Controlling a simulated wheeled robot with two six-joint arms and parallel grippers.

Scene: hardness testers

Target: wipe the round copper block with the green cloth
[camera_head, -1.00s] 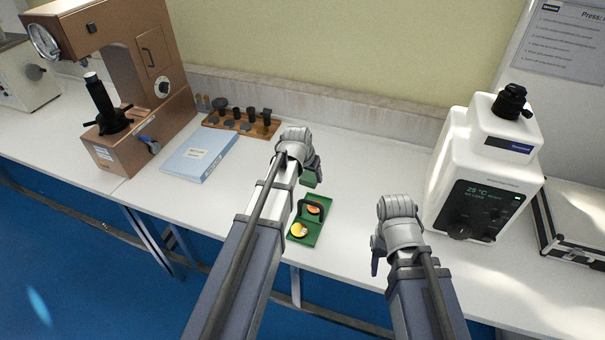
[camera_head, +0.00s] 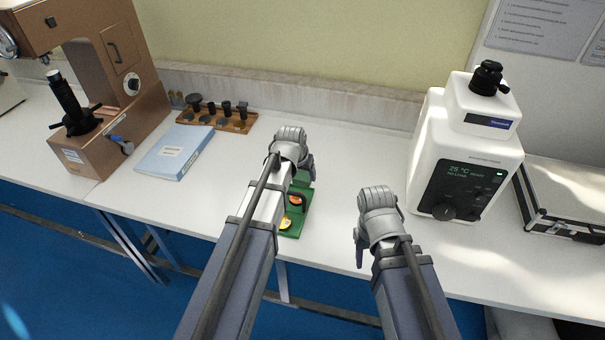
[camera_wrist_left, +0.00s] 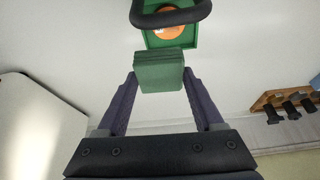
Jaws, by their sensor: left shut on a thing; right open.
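The green cloth (camera_wrist_left: 160,72) is a folded block between the fingertips of my left gripper (camera_wrist_left: 158,85) in the left wrist view. In the head view my left gripper (camera_head: 308,172) is at the far end of the green tray (camera_head: 293,230). The round copper block (camera_wrist_left: 167,32) lies in the tray, just beyond the cloth in the wrist view and partly hidden by a black handle. It also shows in the head view (camera_head: 295,200). I cannot tell whether the cloth touches the tray. My right gripper (camera_head: 359,250) is open and empty, right of the tray.
A yellow round block (camera_head: 285,223) is in the tray's near part, partly behind my left arm. The black handle (camera_wrist_left: 172,16) arches over the tray. A white tester (camera_head: 465,160) stands right, a blue book (camera_head: 172,152) and wooden rack (camera_head: 232,123) left. The bench between is clear.

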